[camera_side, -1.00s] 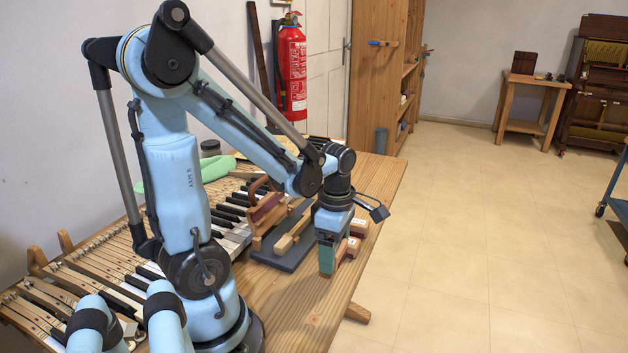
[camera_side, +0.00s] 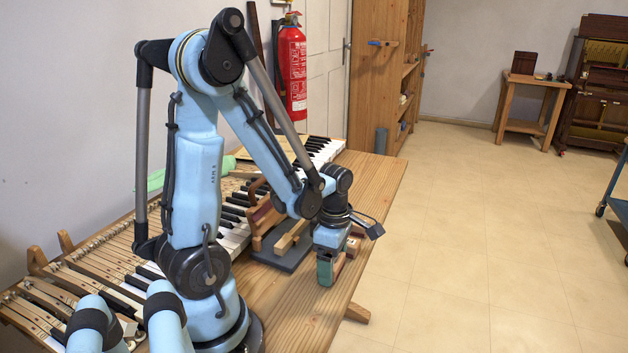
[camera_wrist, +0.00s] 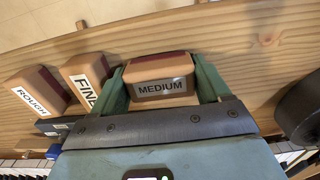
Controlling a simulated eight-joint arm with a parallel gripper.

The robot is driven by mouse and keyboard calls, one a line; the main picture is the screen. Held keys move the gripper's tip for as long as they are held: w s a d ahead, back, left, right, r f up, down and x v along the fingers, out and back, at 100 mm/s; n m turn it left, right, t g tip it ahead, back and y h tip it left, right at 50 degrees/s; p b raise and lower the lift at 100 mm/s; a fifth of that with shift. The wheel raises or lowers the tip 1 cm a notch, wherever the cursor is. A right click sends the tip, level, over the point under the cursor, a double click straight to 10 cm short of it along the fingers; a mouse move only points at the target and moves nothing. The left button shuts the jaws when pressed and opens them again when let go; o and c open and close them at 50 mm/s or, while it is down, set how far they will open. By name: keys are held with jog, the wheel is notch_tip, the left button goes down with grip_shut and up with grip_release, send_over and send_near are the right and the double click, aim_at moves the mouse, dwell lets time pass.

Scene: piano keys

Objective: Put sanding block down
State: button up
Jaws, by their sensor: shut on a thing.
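My gripper (camera_side: 328,271) is shut on a tan sanding block labelled MEDIUM. In the wrist view my gripper's green fingers (camera_wrist: 162,85) grip the block (camera_wrist: 162,76) at its two ends. The block has a dark red far edge, and its label faces my wrist. In the side view my fingers mostly hide the block, and they point down near the workbench's right edge. I cannot tell whether the block touches the workbench top.
Sanding blocks labelled FINE (camera_wrist: 84,80) and ROUGH (camera_wrist: 34,91) stand left of my gripper in the wrist view. The wooden workbench (camera_side: 375,195) carries a piano keyboard (camera_side: 235,210) and a dark board (camera_side: 285,260) with wooden parts. Bare wood lies in front.

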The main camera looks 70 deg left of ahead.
jog(key=shift+f, duration=0.55)
jog(key=o, duration=1.1)
jog(key=shift+w, duration=0.1)
jog(key=shift+r, duration=6.4)
jog(key=w+d+m+t, duration=0.1)
jog(key=d+m+t, duration=0.1)
jog(key=m, duration=0.7)
jog(key=w+d+r+m+t, duration=0.1)
jog(key=d+m+t, duration=0.1)
jog(key=d+m, duration=0.3)
jog(key=w+d+m+t, duration=0.1)
jog(key=d+m+t, duration=0.2)
jog(key=m, duration=1)
jog(key=shift+w+d+r, duration=0.1)
jog(key=shift+d+r, duration=0.25)
jog(key=shift+d, duration=0.05)
